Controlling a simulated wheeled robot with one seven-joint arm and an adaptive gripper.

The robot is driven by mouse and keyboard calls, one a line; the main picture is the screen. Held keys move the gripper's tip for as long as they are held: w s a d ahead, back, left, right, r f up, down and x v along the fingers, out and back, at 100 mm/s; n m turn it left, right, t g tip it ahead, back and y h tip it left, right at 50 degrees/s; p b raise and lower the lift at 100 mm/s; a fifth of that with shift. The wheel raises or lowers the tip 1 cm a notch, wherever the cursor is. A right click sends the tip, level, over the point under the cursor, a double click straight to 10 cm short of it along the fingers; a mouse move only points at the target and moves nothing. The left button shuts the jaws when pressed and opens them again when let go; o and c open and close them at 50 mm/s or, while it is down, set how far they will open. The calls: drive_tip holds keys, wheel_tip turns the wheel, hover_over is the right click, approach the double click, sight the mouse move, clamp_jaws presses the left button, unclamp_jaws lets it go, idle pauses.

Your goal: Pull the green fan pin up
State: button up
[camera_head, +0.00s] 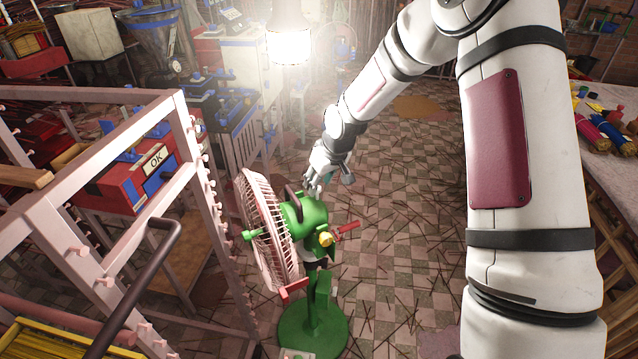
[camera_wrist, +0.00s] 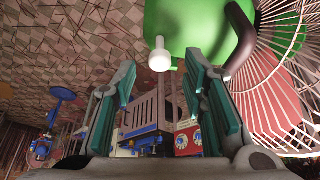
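The green fan (camera_head: 308,215) stands on a round green base (camera_head: 335,328), its pale round grille facing left. In the wrist view its green housing (camera_wrist: 185,22) fills the top, with a small white round-ended pin (camera_wrist: 159,60) sticking out of it. My gripper (camera_head: 313,188) is at the top of the housing in the head view and hides the pin there. In the wrist view my gripper (camera_wrist: 160,72) is open, its two teal-padded fingers apart. The pin shows between the fingertips; I cannot tell whether either finger touches it.
A dark curved handle (camera_wrist: 241,38) and the wire grille (camera_wrist: 285,75) are close to the right finger. A yellow knob (camera_head: 325,239) and red lever (camera_head: 348,226) are on the fan's right side. A pale rack (camera_head: 190,150) stands left. Stick-littered floor (camera_head: 400,260) is open to the right.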

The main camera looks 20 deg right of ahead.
drive_tip(key=v, duration=1)
drive_tip(key=shift+s+r, duration=0.2)
drive_tip(key=shift+r, duration=0.15)
drive_tip(key=s+r+m+h, duration=0.1)
drive_tip(key=s+r, duration=0.6)
drive_tip(key=s, duration=0.2)
drive_tip(key=s+r+m+h, duration=0.1)
drive_tip(key=s+r+h, duration=0.1)
drive_tip(key=s+r, duration=0.5)
drive_tip(key=s+a+r+m+y, duration=0.1)
drive_tip(key=s, duration=1.7)
drive_tip(key=shift+a+r+m+t+y, duration=0.15)
drive_tip(key=shift+a+m+t+y, duration=0.15)
drive_tip(key=shift+m, duration=0.1)
